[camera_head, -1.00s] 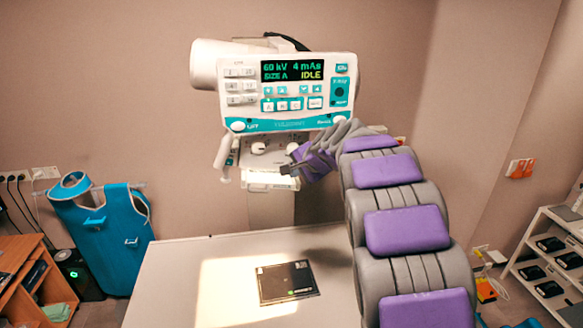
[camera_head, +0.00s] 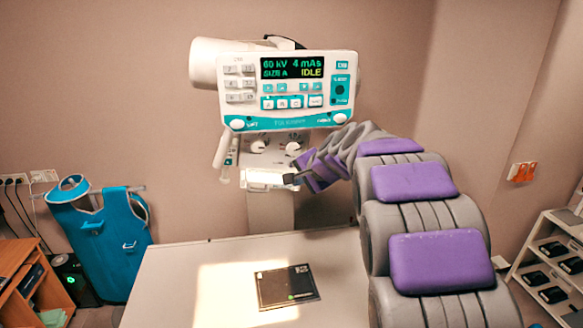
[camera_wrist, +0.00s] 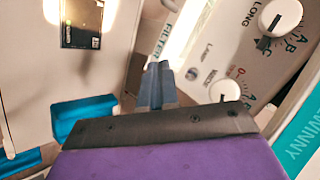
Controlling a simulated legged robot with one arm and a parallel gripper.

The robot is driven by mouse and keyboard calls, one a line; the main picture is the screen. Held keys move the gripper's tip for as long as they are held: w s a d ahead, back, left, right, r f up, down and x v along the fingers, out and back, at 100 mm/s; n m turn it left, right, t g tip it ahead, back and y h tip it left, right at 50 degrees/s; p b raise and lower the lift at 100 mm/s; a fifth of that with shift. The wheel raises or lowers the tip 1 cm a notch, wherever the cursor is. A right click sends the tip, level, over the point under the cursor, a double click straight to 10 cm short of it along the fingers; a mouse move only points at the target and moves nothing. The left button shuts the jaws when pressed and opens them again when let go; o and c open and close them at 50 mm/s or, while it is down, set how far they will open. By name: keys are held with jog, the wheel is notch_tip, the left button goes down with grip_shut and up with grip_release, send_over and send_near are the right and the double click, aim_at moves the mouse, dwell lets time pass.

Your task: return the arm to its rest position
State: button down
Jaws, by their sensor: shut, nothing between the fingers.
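My gripper (camera_head: 290,179) is at the end of my grey and purple arm, in front of the lower part of the X-ray unit in the head view. In the wrist view, my gripper (camera_wrist: 159,84) has its fingers together with nothing between them. The X-ray unit (camera_head: 290,90) has a lit screen reading 60 kV, 4 mAs, SIZE A and IDLE. Its knob panel (camera_wrist: 240,60) shows close behind the fingers in the wrist view. I cannot tell the exact gap between fingers and unit.
A table (camera_head: 180,285) stands below, bearing a dark flat plate (camera_head: 287,287) in a lit patch. A blue apron (camera_head: 105,240) hangs at left by a wooden shelf (camera_head: 25,285). A white shelf rack (camera_head: 555,262) with dark items stands at right. The tabletop is otherwise clear.

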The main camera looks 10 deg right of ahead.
jog(key=shift+s, duration=0.1)
jog(key=s+a+f+n+g+h+b, duration=0.1)
jog(key=s+a+f+n+g+b, duration=0.15)
jog(key=s+f+b, duration=0.7)
jog(key=s+a+f+n+g+b, duration=0.2)
jog(key=s+f+n+g+b, duration=0.15)
jog(key=s+f, duration=1.1)
jog(key=s+d+f+n+g+h+b, duration=0.1)
jog(key=s+f+b, duration=0.4)
jog(key=s, duration=0.8)
jog(key=s+d+f+n+g+h+b, duration=0.1)
jog(key=s+d+f+n+g+b, duration=0.2)
jog(key=s+f, duration=0.5)
jog(key=s+n+b, duration=0.1)
jog(key=s+b, duration=0.1)
jog(key=s, duration=0.3)
jog(key=shift+s+g+h, duration=0.25)
jog(key=shift+g+h, duration=0.15)
